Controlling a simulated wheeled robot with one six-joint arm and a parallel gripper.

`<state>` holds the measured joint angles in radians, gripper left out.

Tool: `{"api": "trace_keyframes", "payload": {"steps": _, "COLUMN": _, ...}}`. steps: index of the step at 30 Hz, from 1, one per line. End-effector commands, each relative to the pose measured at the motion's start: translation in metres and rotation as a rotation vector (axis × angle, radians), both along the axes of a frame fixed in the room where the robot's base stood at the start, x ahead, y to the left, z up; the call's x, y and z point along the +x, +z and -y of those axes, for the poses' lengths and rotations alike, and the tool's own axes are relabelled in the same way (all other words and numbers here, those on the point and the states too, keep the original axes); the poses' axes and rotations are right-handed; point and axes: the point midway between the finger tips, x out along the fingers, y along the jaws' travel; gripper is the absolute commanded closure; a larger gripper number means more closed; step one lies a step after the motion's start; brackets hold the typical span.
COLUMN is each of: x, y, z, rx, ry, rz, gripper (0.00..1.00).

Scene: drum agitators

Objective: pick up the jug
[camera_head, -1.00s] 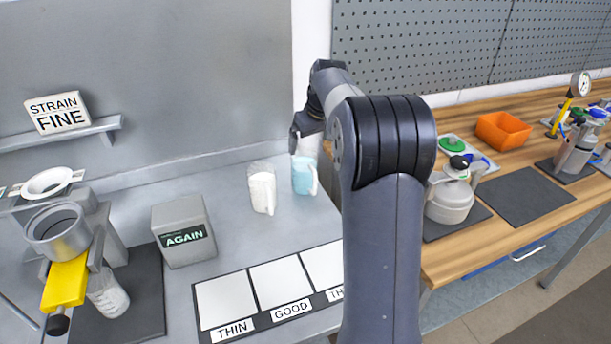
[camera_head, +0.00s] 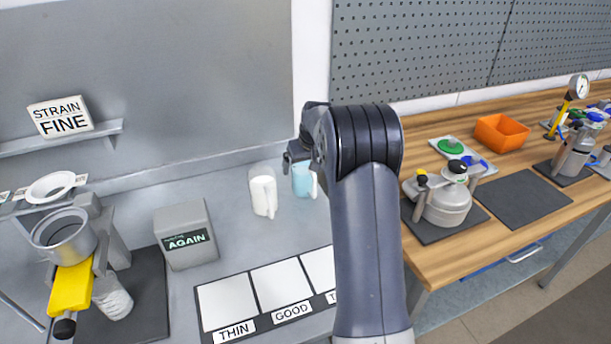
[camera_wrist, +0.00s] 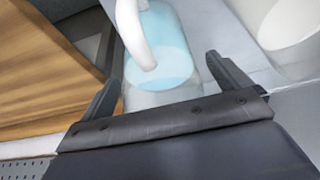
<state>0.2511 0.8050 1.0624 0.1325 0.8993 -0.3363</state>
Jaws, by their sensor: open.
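Two clear jugs stand on the grey bench in the head view; the task does not say which one is meant. The jug with light blue liquid (camera_head: 303,180) is partly hidden behind my arm. The jug with white contents (camera_head: 263,193) stands to its left. My gripper (camera_wrist: 165,75) is open. In the wrist view the blue jug (camera_wrist: 172,60) lies between the two fingers, its white handle toward the upper left, and I cannot tell if they touch it. The white jug (camera_wrist: 290,22) is at the upper right, outside the fingers.
A grey AGAIN block (camera_head: 184,236) and a mat with THIN and GOOD squares (camera_head: 277,286) lie left and in front of the jugs. A strainer cup with a yellow handle (camera_head: 65,237) is at far left. A wooden bench (camera_head: 440,258) with a lidded drum (camera_head: 447,203) adjoins at right.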

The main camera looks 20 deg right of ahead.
Motion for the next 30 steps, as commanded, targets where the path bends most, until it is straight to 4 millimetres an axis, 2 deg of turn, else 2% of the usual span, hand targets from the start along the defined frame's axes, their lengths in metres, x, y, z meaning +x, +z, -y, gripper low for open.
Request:
{"api": "trace_keyframes", "payload": {"steps": 3, "x": 0.0028, "y": -0.0067, "z": -0.0004, "rx": 0.001, "ry": 0.0, "rz": -0.001, "gripper": 0.04}}
{"api": "trace_keyframes", "payload": {"steps": 10, "x": 0.0031, "y": -0.0074, "z": -0.0003, "rx": 0.0, "ry": 0.001, "rz": 0.001, "gripper": 0.04}}
{"api": "trace_keyframes", "payload": {"steps": 30, "x": 0.003, "y": -0.007, "z": -0.0002, "rx": 0.0, "ry": 0.001, "rz": 0.0, "gripper": 0.59}}
